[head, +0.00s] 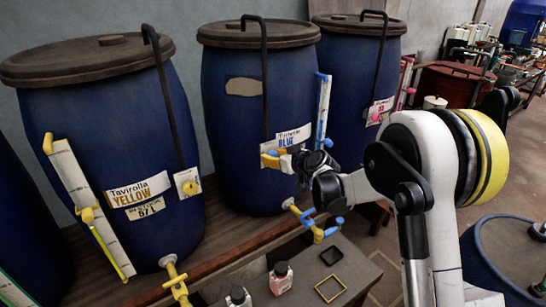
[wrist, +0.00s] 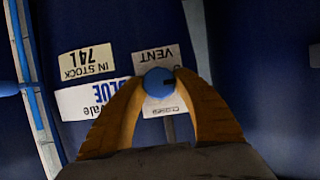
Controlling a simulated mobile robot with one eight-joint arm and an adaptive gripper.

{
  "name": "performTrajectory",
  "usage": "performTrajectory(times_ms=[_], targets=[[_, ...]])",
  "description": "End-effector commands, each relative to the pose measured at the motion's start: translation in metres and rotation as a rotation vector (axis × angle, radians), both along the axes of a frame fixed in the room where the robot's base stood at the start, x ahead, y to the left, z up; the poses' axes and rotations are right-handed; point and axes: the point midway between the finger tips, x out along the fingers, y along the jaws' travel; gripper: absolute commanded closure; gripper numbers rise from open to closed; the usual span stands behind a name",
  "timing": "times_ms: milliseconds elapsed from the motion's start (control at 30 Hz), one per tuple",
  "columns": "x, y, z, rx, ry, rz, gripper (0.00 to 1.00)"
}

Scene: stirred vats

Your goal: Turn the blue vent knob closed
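The blue vent knob (wrist: 158,82) is round, with a dark mark on its right side in the wrist view. It sits on a white plate (wrist: 170,52) that reads VENT and CLOSED, upside down in that view. My gripper (wrist: 160,78) has its two orange fingers on either side of the knob. The fingertips appear to touch its edges, so it looks shut on the knob. In the head view my gripper (head: 272,158) is at the front of the middle blue vat (head: 235,125), and its fingers and wrist hide the knob.
A yellow-labelled vat (head: 110,110) stands left and a pink-marked vat (head: 350,80) right. A sight tube (head: 323,110) runs up beside my gripper.

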Motion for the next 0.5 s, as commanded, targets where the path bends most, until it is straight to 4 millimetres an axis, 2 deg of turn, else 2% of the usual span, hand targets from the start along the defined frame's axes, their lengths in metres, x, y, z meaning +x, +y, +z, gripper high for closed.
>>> performTrajectory(times_ms=[100,500], targets=[[-0.0001,0.0,0.0,0.0,0.0,0.0,0.95],[0.0005,-0.0005,-0.0008,0.067,0.049,-0.001,0.95]])
